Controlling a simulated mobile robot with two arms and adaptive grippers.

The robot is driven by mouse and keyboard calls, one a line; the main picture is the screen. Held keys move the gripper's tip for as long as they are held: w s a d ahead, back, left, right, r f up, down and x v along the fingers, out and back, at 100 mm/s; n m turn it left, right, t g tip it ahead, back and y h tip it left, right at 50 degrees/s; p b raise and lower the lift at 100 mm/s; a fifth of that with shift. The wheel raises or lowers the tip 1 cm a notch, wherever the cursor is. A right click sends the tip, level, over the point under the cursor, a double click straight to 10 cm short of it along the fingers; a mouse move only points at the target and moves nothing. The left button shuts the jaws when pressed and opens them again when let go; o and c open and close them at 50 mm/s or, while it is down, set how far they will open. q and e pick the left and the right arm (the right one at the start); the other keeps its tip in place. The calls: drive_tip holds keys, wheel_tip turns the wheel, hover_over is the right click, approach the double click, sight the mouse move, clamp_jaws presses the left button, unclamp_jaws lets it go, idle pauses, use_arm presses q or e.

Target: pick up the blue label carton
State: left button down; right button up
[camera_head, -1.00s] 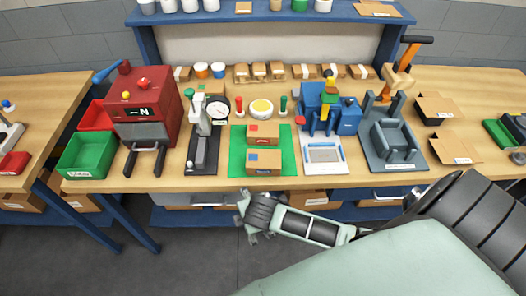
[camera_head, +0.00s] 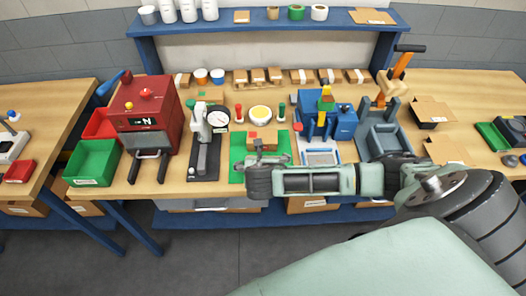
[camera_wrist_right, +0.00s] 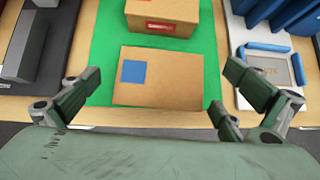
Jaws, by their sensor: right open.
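The blue label carton (camera_wrist_right: 160,78) is a brown box with a blue square on its top, lying on a green mat (camera_wrist_right: 108,38) near the front table edge in the right wrist view. A second brown carton with a red label (camera_wrist_right: 163,14) stands just behind it. My right gripper (camera_wrist_right: 160,86) is open and empty, with its fingers to either side of the blue label carton and apart from it. In the head view my right gripper (camera_head: 266,160) is over the front of the mat and hides most of the blue label carton. My left gripper is not in view.
A red press machine (camera_head: 145,108) and a green bin (camera_head: 92,163) are to the left. A dial gauge stand (camera_head: 203,140) is left of the mat. A blue device (camera_head: 325,122) and a grey fixture (camera_head: 385,138) are to the right. A shelf (camera_head: 270,22) spans the back.

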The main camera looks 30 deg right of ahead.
drive_tip(key=shift+s+p+x, duration=0.2)
drive_tip(key=shift+p+x, duration=0.15)
drive_tip(key=shift+x, duration=1.4)
drive_tip(key=shift+f, duration=0.15)
drive_tip(key=c, duration=1.1)
